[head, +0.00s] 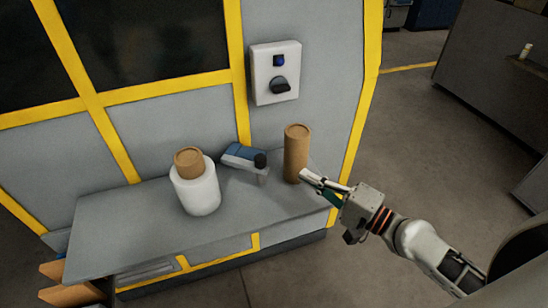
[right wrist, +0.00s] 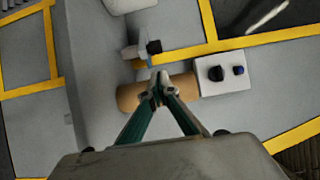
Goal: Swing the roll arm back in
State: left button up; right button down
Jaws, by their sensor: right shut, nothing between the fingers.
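A short blue-grey arm with a black knob (head: 246,157), which looks like the roll arm, sits on the grey shelf by the machine wall. In the right wrist view its black knob (right wrist: 153,47) shows beyond my fingertips. A tall brown tube (head: 296,152) stands upright just right of it. My right gripper (head: 304,175) is shut and empty at the tube's lower right side; I cannot tell whether it touches. In the right wrist view its closed fingertips (right wrist: 160,88) overlap the brown tube (right wrist: 130,97). My left gripper is not in view.
A white roll with a brown core (head: 198,190) stands on the left of the grey shelf (head: 130,235). A white control box (head: 274,72) with a black knob and blue button is on the wall above. Open floor lies right of the yellow-framed machine.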

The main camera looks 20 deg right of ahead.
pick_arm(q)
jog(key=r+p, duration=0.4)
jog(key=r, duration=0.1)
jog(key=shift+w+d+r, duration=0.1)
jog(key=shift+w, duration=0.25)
pick_arm(e)
jog(key=x, duration=1)
jog(key=shift+s+a, duration=0.1)
jog(key=shift+a, duration=0.05)
